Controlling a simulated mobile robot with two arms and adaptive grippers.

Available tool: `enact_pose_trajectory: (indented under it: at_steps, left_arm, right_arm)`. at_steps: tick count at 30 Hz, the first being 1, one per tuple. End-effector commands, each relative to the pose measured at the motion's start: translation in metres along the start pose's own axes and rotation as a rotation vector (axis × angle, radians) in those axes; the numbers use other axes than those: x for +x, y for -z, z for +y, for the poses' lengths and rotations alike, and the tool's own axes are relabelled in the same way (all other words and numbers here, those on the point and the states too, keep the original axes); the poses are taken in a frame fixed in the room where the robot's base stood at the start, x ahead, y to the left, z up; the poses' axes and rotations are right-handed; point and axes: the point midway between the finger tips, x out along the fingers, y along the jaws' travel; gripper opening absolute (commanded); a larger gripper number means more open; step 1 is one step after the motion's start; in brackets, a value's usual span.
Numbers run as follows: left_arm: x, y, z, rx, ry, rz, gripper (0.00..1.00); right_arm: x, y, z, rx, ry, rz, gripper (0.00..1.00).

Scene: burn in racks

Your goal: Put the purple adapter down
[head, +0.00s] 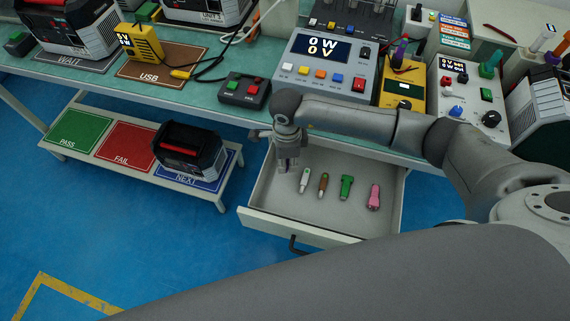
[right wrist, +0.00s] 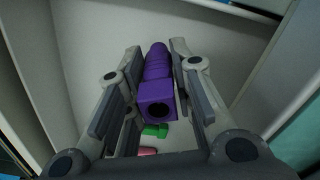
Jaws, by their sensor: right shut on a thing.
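My right gripper (head: 286,168) points down over the left part of the open drawer (head: 268,198). In the right wrist view it is shut on the purple adapter (right wrist: 158,98), which has a square socket end and a ridged body between the fingers. In the head view the adapter is mostly hidden by the fingers. I cannot tell whether it touches the drawer floor. To its right, a white adapter (head: 305,180), a brown one (head: 323,185), a green one (head: 346,187) and a pink one (head: 374,197) lie in a row. My left gripper is not in view.
The workbench (head: 215,75) above the drawer holds a power supply (head: 326,66), a red-and-green button box (head: 244,90) and a yellow tester (head: 402,85). A low shelf at left has PASS, FAIL and NEXT mats, with a black-and-grey unit (head: 190,150) on NEXT.

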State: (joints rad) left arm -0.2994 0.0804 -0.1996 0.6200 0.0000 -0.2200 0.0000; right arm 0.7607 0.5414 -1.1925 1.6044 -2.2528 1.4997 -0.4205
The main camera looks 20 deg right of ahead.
Motion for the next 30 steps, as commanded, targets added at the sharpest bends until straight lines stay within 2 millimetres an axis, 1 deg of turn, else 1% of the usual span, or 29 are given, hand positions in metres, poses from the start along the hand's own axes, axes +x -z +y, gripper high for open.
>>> enact_pose_trajectory:
  at_steps: [5,9,12,20,24,25,29,30]
  left_arm:
    - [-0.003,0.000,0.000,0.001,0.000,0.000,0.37]
    - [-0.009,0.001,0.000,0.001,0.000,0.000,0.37]
    - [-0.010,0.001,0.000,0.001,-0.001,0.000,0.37]
    - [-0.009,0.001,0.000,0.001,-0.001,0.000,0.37]
    - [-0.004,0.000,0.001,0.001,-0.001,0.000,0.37]
    - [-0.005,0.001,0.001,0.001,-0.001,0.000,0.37]
    - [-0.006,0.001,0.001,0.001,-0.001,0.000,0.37]
    - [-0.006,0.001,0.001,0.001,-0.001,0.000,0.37]
  right_arm:
    - [0.011,-0.005,-0.004,0.001,-0.003,0.002,0.00]
    - [0.029,-0.004,-0.003,0.002,-0.003,0.002,0.00]
    - [0.036,-0.004,-0.003,0.000,-0.002,0.001,0.00]
    - [0.038,-0.004,-0.004,0.000,0.000,0.001,0.00]
    - [0.043,-0.004,-0.004,0.000,0.000,0.001,0.00]
    - [0.041,-0.004,-0.004,0.000,0.000,0.001,0.25]
    - [0.041,-0.004,-0.004,0.000,0.000,0.001,0.42]
    - [0.041,-0.004,-0.004,0.000,0.000,0.001,0.44]
